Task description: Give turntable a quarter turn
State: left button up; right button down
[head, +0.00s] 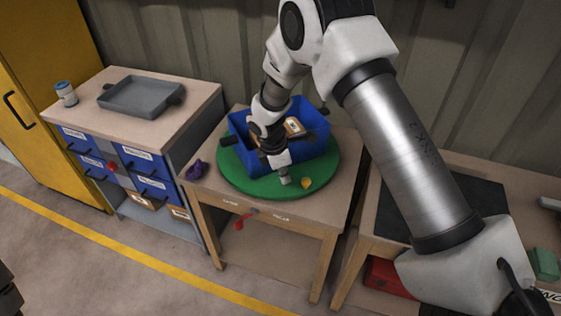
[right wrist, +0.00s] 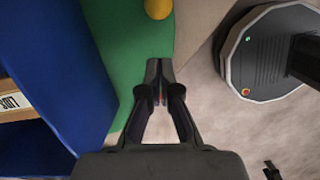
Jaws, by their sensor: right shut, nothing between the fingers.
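The green round turntable (head: 235,181) lies on a wooden table and carries a blue bin (head: 251,160). A small yellow knob (head: 306,183) sits on the turntable near its front right edge. My right gripper (head: 284,181) points down at the front part of the disc, between the bin and the knob. In the right wrist view its fingers (right wrist: 160,72) are together and empty, by the green disc's edge (right wrist: 132,45), with the yellow knob (right wrist: 158,8) just beyond. Whether the fingertips touch the disc is unclear. My left gripper is not seen.
A purple object (head: 197,170) lies left of the turntable. A drawer cabinet (head: 205,100) with a grey tray (head: 142,96) stands to the left. Another table stands right, partly behind my arm.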

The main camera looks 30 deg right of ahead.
aim_at(298, 189)
jog(key=d, duration=0.1)
jog(key=d+f, duration=0.1)
jog(key=s+d, duration=0.1)
jog(key=shift+d+f, duration=0.2)
jog(key=shift+d, duration=0.2)
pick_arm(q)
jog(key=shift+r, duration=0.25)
pick_arm(e)
jog(key=shift+w+a, duration=0.1)
pick_arm(q)
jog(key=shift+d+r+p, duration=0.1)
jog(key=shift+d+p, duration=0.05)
jog(key=shift+p, duration=0.2)
pick_arm(e)
jog(key=shift+d, duration=0.25)
